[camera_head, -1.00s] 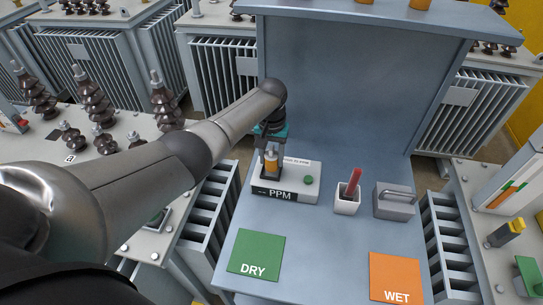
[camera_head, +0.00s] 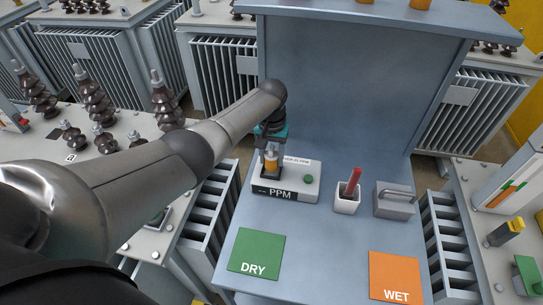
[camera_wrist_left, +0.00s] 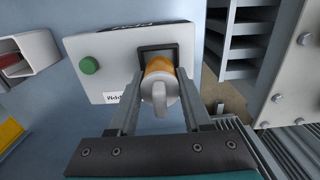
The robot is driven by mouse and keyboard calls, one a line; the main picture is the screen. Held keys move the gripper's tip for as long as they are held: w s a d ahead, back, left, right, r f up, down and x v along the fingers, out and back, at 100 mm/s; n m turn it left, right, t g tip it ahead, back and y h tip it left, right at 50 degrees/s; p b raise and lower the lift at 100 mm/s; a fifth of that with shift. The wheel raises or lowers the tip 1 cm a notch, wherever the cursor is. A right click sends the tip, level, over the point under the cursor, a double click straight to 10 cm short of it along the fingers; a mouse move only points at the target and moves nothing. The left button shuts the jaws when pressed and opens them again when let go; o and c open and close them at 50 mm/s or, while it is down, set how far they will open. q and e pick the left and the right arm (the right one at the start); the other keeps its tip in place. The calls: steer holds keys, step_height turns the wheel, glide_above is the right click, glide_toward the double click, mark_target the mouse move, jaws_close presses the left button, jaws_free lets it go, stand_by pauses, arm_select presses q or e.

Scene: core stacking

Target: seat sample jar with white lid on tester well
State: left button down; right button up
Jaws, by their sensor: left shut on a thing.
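The sample jar (camera_wrist_left: 159,68) has amber contents and a white lid (camera_wrist_left: 160,92); it also shows in the head view (camera_head: 271,160). My left gripper (camera_wrist_left: 158,78) is shut on the jar from above, one finger on each side. The jar's lower end is at the dark square frame of the tester well (camera_wrist_left: 158,50). Whether it rests on the well's bottom is hidden. The white tester (camera_head: 300,176), with a PPM display and a green button, stands on the grey bench. My right gripper is not in view.
Right of the tester stand a white cup (camera_head: 346,205) with a red item in it and a grey handled box (camera_head: 394,201). A green DRY mat (camera_head: 256,248) and an orange WET mat (camera_head: 396,270) lie at the front. A tall panel (camera_head: 350,80) rises behind.

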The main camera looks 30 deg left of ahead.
arm_select(q)
steer(key=shift+f+b, duration=0.8)
steer(key=shift+f, duration=0.25)
steer(key=shift+c, duration=1.3)
jaws_free()
step_height(320, 180, up, 15)
steer(key=p, duration=0.3)
steer(key=shift+r+p, duration=0.15)
steer(key=shift+p, duration=0.25)
